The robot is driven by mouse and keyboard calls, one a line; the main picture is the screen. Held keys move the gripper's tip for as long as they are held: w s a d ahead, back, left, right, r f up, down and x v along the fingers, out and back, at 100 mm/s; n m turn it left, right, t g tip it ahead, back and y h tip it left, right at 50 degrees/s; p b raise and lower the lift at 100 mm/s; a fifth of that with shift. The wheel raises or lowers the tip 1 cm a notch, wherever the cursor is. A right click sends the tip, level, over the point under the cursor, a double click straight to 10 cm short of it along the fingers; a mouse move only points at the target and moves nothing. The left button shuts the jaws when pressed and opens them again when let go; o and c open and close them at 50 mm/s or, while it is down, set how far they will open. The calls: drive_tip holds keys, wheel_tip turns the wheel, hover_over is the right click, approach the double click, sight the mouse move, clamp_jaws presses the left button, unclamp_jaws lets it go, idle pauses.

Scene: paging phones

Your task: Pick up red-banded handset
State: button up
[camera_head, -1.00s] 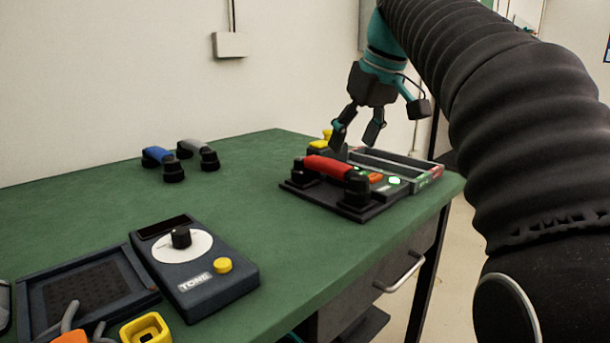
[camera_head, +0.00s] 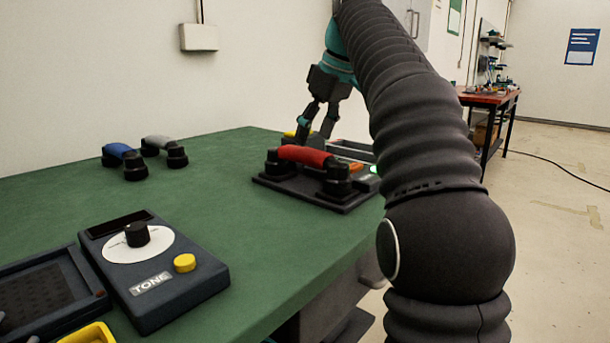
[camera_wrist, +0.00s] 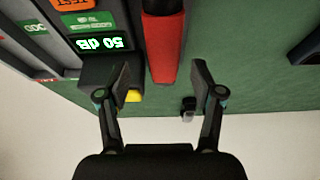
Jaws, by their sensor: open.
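The red-banded handset (camera_head: 304,155) has a red grip and black ends. It lies on a dark base plate (camera_head: 345,207) on the green table. In the wrist view, its red grip (camera_wrist: 164,48) runs down from the top centre toward the gap between the fingers. My gripper (camera_head: 316,130) is open and empty, tilted down, just behind and above the red grip in the head view. Its two fingers also show in the wrist view (camera_wrist: 161,80), apart on either side of the line of the grip. Whether they touch it cannot be told.
A device with a lit "50 dB" display (camera_wrist: 101,43) sits close beside the grip. A blue handset (camera_head: 124,157) and a grey handset (camera_head: 160,145) lie at the back left. A TONE box (camera_head: 150,270) stands at the front left. Green table between them is clear.

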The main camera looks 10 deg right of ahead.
sight(309, 150)
drive_tip(key=shift+b+x, duration=1.45)
drive_tip(key=shift+x, duration=1.6)
drive_tip(key=shift+s+a+f, duration=0.15)
drive_tip(key=shift+s+f, duration=0.05)
drive_tip(key=shift+f, duration=0.1)
clamp_jaws()
